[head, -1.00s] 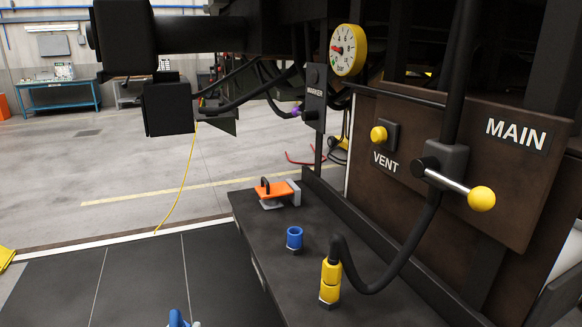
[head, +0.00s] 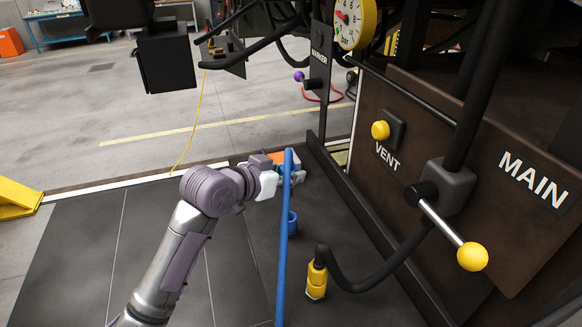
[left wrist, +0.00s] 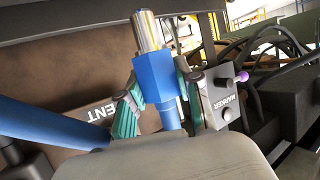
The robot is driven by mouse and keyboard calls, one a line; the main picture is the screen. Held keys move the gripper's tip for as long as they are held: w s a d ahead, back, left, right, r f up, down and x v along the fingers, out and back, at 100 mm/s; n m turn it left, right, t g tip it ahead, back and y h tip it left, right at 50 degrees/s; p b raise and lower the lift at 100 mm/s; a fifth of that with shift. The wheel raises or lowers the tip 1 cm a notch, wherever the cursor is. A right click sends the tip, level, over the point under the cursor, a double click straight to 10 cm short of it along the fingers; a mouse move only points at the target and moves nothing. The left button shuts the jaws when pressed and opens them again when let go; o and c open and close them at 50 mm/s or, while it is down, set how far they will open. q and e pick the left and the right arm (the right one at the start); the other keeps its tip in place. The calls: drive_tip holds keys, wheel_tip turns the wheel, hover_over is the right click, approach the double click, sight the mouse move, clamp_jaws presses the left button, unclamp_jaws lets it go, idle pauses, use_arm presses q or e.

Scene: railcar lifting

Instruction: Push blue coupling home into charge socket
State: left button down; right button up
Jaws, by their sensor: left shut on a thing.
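My left gripper (head: 287,173) is over the dark bench in the head view. It is shut on the blue coupling (left wrist: 156,78), whose blue hexagonal body and silver end show between the teal finger pads in the left wrist view. A blue hose (head: 284,260) runs down the head view in front of the bench; it also shows at the left of the wrist view (left wrist: 45,124). The blue socket (head: 292,220) stands upright on the bench, partly hidden by the hose. The gripper appears above and beyond it; the coupling looks apart from it. My right gripper is not in view.
A yellow coupling (head: 316,281) with a black hose stands on the bench right of the blue socket. An orange object (head: 277,157) lies behind my gripper. The VENT knob (head: 380,131) and the MAIN lever (head: 472,257) project from the brown panel on the right.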

sight(286, 194)
use_arm(q)
drive_tip(key=shift+s+r, duration=0.1)
drive_tip(key=shift+s, duration=0.05)
drive_tip(key=shift+p, duration=0.55)
wheel_tip(286, 194, down, 3)
drive_tip(key=shift+r+b, duration=0.1)
drive_tip(key=shift+b, duration=0.85)
drive_tip(key=shift+f+b, duration=0.7)
drive_tip(key=shift+f, duration=0.85)
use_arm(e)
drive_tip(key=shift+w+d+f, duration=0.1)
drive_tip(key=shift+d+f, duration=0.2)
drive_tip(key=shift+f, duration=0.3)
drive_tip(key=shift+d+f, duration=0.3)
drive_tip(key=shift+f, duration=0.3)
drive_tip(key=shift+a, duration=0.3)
use_arm(q)
drive_tip(key=shift+p, duration=0.3)
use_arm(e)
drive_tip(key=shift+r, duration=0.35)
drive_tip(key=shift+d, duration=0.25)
use_arm(q)
drive_tip(key=shift+p, duration=0.6)
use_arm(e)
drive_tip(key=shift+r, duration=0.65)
